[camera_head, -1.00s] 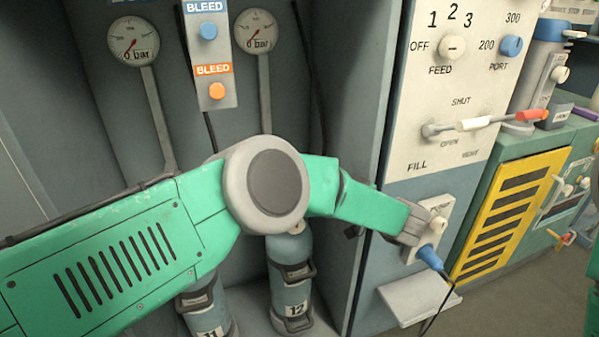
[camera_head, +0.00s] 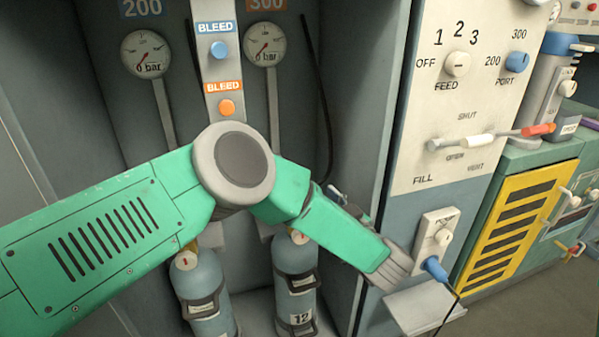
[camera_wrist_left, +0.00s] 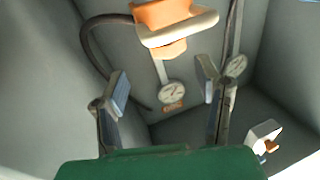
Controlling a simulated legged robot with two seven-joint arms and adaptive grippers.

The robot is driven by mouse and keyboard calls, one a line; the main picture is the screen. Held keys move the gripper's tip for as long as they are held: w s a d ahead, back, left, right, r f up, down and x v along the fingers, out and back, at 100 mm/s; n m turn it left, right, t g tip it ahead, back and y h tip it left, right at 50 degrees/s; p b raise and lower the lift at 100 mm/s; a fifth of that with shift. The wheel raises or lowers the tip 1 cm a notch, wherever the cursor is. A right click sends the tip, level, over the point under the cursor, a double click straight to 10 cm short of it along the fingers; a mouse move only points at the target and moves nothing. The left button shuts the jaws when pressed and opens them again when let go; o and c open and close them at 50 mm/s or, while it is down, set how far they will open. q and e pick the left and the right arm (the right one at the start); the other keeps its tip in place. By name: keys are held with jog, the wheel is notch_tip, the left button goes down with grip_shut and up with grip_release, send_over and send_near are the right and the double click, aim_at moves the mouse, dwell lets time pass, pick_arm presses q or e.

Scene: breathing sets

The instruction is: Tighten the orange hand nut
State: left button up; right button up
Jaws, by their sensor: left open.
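The orange hand nut (camera_wrist_left: 168,14) shows in the left wrist view at the top centre, large and close, with a pale wing-like edge. I cannot make it out in the head view. My left gripper (camera_wrist_left: 162,85) is open and empty in the wrist view. Its two fingers stand apart, below the nut in the picture and not touching it. In the head view my green left arm reaches across the cabinet, and its gripper is mostly hidden behind the forearm. My right gripper is not in view.
Two cylinders (camera_head: 202,290) stand in the cabinet below gauges (camera_head: 146,53) and a strip with blue and orange bleed knobs (camera_head: 228,107). A fill panel (camera_head: 467,85) with a lever is at right, above a small shelf (camera_head: 425,308). A dark hose (camera_wrist_left: 92,48) curves beside the nut.

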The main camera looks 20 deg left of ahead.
pick_arm(q)
jog(key=s+a+m+t+h+p, duration=0.2)
jog(key=s+m+t+h, duration=0.1)
jog(key=s+h, duration=0.15)
jog(key=shift+h, duration=0.35)
jog(key=b+x, duration=0.1)
jog(key=x, duration=0.5)
jog(key=b+x, duration=0.2)
jog(key=x, duration=0.4)
jog(key=shift+w+a+r, duration=0.2)
jog(key=shift+w+r, duration=0.05)
jog(key=shift+w+a+r+b, duration=0.1)
jog(key=shift+w+a+b, duration=0.2)
jog(key=shift+w, duration=0.35)
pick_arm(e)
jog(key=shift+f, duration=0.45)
pick_arm(q)
jog(key=shift+d, duration=0.1)
jog(key=c, duration=1.3)
jog(key=shift+f, duration=0.2)
grip_shut()
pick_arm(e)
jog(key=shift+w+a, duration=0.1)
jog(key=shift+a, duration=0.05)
